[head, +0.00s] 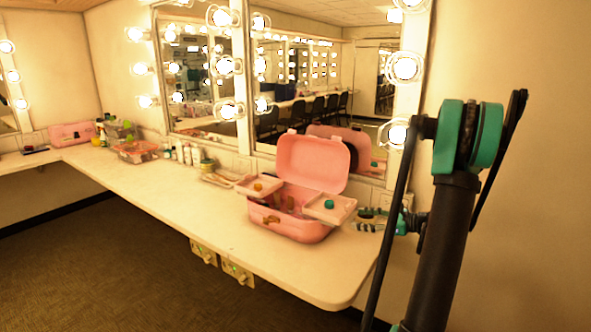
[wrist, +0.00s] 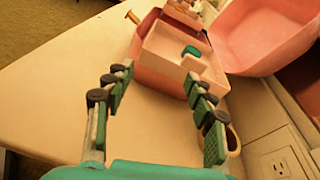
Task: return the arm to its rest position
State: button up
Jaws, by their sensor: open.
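My gripper (head: 368,219) is over the right end of the counter, just right of the pink makeup case, partly behind my arm in the head view. A teal item lies in the right tray (head: 330,207), and the same tray shows ahead of the fingers in the wrist view (wrist: 172,50). My arm rises along the right side of the head view.
The white counter (head: 190,202) runs left along the mirrors, with bottles (head: 187,154), a pink basket (head: 137,151) and another pink case (head: 72,134) farther along. A round-rimmed object (wrist: 232,140) sits by the right finger. The counter front is clear.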

jog(key=s+a+f+n+g+h, duration=0.2)
jog(key=s+a+n+h, duration=0.1)
jog(key=s+a+n, duration=0.25)
jog(key=s+a+f+n+g+h, duration=0.25)
jog(key=s+a+n, duration=0.2)
jog(key=s, duration=0.25)
jog(key=s+f+n+h, duration=0.1)
jog(key=s+n, duration=0.1)
jog(key=s, duration=0.1)
jog(key=s+f+n+h, duration=0.1)
jog(key=s+n+h, duration=0.1)
jog(key=s, duration=0.1)
jog(key=s+f+n+h, duration=0.1)
jog(key=s+n, duration=0.1)
jog(key=s, duration=0.2)
jog(key=shift+a+f+n+g, duration=0.2)
jog(key=shift+a+n+g, duration=0.05)
jog(key=shift+n, duration=0.05)
jog(key=s+d+f+n+h, duration=0.1)
jog(key=s+d+n+h, duration=0.2)
jog(key=s+n, duration=0.2)
jog(key=shift+s+f+n, duration=0.3)
jog(key=shift+s+f, duration=0.1)
